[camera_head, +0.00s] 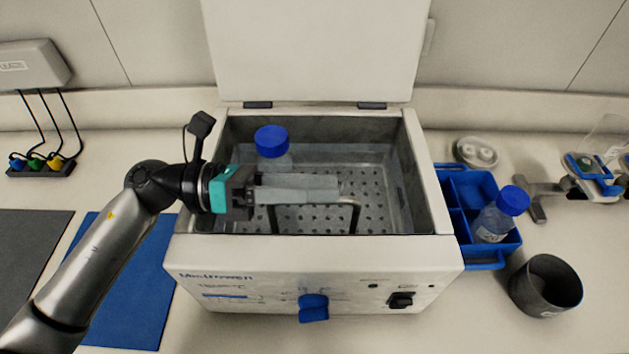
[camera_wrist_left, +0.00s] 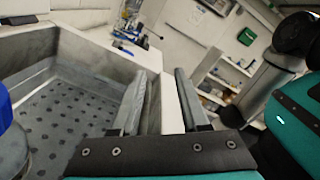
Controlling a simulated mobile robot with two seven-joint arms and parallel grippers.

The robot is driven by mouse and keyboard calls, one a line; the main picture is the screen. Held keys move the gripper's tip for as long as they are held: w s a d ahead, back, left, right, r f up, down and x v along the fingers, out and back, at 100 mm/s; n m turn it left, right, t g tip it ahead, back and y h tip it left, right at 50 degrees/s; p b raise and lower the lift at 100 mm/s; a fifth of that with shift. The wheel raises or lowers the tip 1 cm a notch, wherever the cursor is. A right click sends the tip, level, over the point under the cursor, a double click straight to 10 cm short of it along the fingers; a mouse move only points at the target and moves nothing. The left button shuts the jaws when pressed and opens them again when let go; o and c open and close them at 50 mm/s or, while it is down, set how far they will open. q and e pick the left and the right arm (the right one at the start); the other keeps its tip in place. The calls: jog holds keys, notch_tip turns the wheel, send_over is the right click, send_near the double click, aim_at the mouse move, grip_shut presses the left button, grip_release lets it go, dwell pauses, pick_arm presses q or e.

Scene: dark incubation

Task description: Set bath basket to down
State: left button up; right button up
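The open water bath (camera_head: 325,262) has its lid raised at the back. The bath basket (camera_head: 376,190), a grey perforated tray, sits inside the tank; its perforated floor also shows in the wrist view (camera_wrist_left: 70,112). A dark bar handle (camera_head: 357,213) rises from it, partly hidden behind my left gripper. My left gripper (camera_head: 335,188) reaches in from the left over the tank, its fingers pointing right, close to the handle's top. My right gripper is out of view.
A blue-capped bottle (camera_head: 272,145) stands in the tank just behind my left gripper. To the right are a blue rack (camera_head: 482,259) with another capped bottle (camera_head: 498,215) and a dark cup (camera_head: 546,286). A blue mat (camera_head: 130,310) lies at left.

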pick_arm(q)
jog(key=shift+w, duration=0.15)
jog(key=shift+a+f, duration=0.1)
jog(key=shift+a, duration=0.25)
jog(key=a+b, duration=0.4)
jog(key=a, duration=1)
jog(key=shift+a, duration=0.3)
